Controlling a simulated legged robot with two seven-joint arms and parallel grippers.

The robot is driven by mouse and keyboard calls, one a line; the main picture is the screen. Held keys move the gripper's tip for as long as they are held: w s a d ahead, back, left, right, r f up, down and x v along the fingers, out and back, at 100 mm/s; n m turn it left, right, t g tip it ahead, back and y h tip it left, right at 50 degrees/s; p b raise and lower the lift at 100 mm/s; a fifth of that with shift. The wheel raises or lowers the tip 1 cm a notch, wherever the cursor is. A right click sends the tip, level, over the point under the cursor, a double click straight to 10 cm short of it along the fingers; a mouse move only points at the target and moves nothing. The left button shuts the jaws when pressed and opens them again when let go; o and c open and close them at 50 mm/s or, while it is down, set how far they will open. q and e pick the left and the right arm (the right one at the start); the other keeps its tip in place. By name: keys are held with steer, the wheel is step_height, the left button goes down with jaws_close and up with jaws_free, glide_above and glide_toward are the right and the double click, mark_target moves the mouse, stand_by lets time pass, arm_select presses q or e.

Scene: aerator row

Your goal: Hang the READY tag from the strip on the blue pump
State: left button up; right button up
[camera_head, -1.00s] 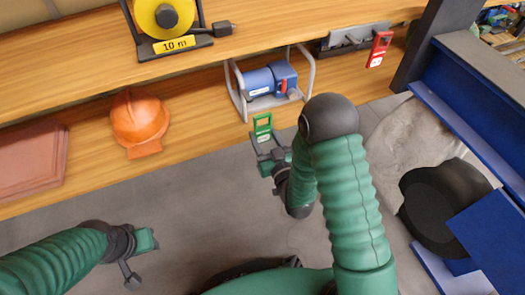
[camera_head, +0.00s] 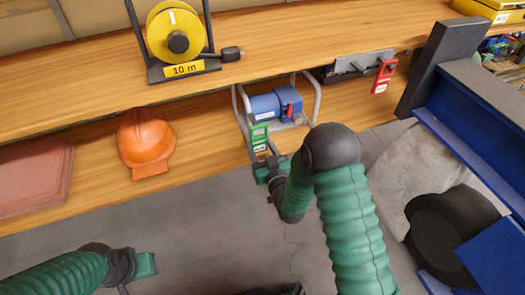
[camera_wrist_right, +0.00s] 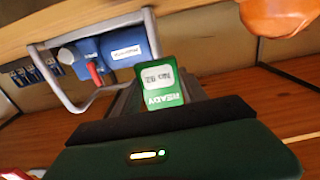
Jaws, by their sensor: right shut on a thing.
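The green READY tag (camera_head: 259,137) is held up in my right gripper (camera_head: 265,160). In the right wrist view the tag (camera_wrist_right: 158,84) appears upside down, with a white label on it. The blue pump (camera_head: 277,105) sits in a grey tubular frame on the lower shelf. The tag is in front of the frame's left part; I cannot tell whether they touch. The pump also shows in the right wrist view (camera_wrist_right: 112,48), with a red lever. The grey strip (camera_head: 357,66) is at the upper shelf's edge, to the right. My left gripper (camera_head: 146,265) is low at the left, away from the shelves.
A red tag (camera_head: 384,76) hangs at the strip's right end. An orange helmet (camera_head: 146,142) sits left of the pump. A yellow reel (camera_head: 175,32) stands on the upper shelf above. A dark post (camera_head: 438,65) is at the right. The shelf between helmet and pump is clear.

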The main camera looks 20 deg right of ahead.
steer(key=shift+w+f+b, duration=0.1)
steer(key=shift+w+b, duration=0.3)
steer(key=shift+w, duration=1.75)
steer(key=shift+w+f+b, duration=0.1)
steer(key=shift+f+b, duration=0.35)
steer(key=shift+f, duration=0.2)
steer(key=o, duration=1.3)
steer(key=shift+c, duration=0.5)
steer(key=s+p, duration=0.1)
steer(key=s, duration=0.8)
steer(key=shift+d, duration=0.15)
